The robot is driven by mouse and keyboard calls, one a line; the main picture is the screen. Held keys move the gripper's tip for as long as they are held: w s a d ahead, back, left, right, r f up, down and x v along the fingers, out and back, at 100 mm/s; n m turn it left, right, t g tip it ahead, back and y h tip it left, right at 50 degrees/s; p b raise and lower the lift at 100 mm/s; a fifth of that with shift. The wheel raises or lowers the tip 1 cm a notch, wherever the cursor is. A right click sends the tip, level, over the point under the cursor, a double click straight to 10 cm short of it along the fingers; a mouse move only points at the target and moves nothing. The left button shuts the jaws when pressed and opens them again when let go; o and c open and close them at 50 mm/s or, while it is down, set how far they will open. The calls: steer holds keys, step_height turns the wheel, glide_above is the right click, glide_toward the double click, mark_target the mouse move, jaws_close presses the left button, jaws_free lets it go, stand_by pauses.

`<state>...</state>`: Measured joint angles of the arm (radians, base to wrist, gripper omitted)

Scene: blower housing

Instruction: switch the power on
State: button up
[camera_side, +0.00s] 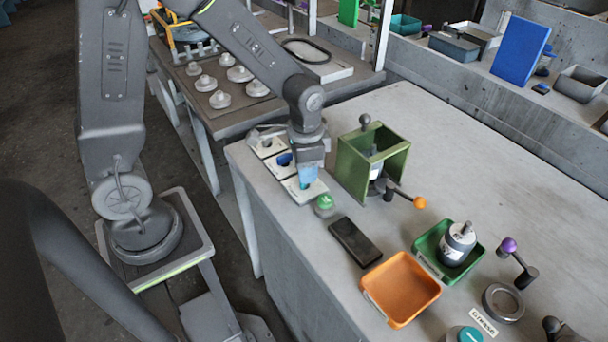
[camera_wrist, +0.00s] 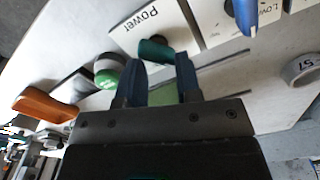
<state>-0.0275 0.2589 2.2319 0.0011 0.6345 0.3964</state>
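In the wrist view, a white plate (camera_wrist: 128,38) marked "Power" carries a dark green knob (camera_wrist: 155,50). My gripper (camera_wrist: 162,62) has two blue fingers that stand apart, with the knob at their tips. Whether the fingers touch the knob is hard to tell. In the side view, my gripper (camera_side: 306,181) points down over the nearest white plate (camera_side: 294,189) and hides most of its knob.
A green push button (camera_wrist: 108,72) sits beside the Power plate. A blue knob (camera_wrist: 242,14) is on the neighbouring plate. In the side view, a green open housing (camera_side: 352,163) stands close right of my gripper. A dark flat block (camera_side: 356,241) and orange tray (camera_side: 400,288) lie nearer the front.

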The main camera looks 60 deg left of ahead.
steer(key=n, duration=0.2)
steer(key=f+n, duration=0.1)
steer(key=n, duration=0.2)
steer(key=shift+s+f+n, duration=0.15)
steer(key=shift+s+n, duration=0.2)
steer(key=shift+n, duration=0.05)
steer(key=n, duration=0.5)
steer(key=shift+w, duration=0.1)
steer(key=shift+f, duration=0.65)
steer(key=shift+w, duration=0.1)
steer(key=shift+c, duration=0.3)
jaws_close()
steer(key=m, duration=0.4)
steer(key=shift+r+m, duration=0.1)
steer(key=shift+m, duration=0.2)
